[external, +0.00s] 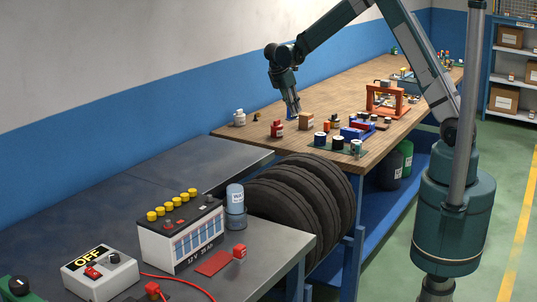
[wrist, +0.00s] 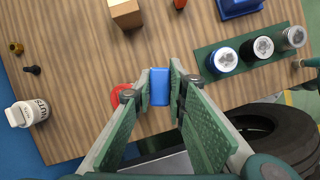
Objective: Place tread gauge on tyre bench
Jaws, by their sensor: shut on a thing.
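My gripper (external: 292,114) is above the near left part of the wooden bench (external: 232,131). In the wrist view its fingertips (wrist: 159,88) are closed on the sides of a small blue block (wrist: 159,86), which I take to be the tread gauge, though no marking on it can be read. The block looks held over the wood near the bench's front edge; its exact height is hard to tell. Tyres (external: 290,205) stand between the wooden bench and a grey metal bench (external: 275,243). No label shows which bench is the tyre bench.
A red container (external: 276,129) is close by, partly hidden behind a finger in the wrist view. A cardboard box (external: 306,121), a white bottle (external: 239,117) and a green mat with cans (wrist: 237,72) surround the gripper. A battery (external: 182,236) stands on the grey bench.

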